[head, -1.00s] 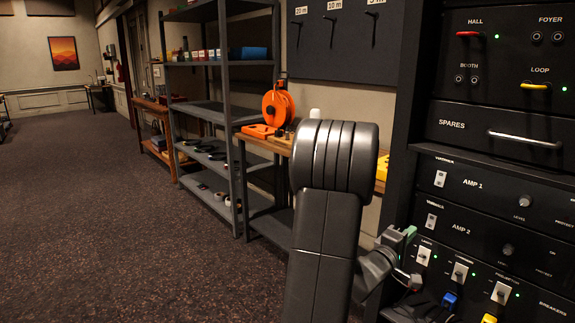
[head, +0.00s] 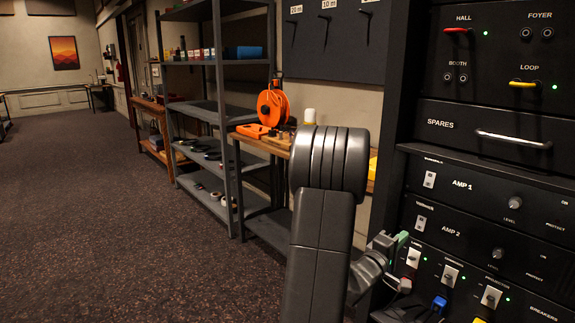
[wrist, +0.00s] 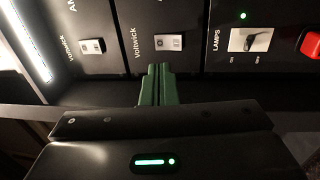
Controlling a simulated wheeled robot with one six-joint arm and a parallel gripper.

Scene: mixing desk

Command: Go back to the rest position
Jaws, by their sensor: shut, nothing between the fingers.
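My gripper (head: 402,240) is at the lower right in the head view, in front of the black equipment rack. I cannot tell whether the fingertips touch the rack. My arm's thick grey links fill the lower middle of the head view and hide part of the bench behind.
A grey shelf (head: 205,110) and a bench with an orange reel (head: 272,106) stand behind. Carpet (head: 90,220) at left is clear.

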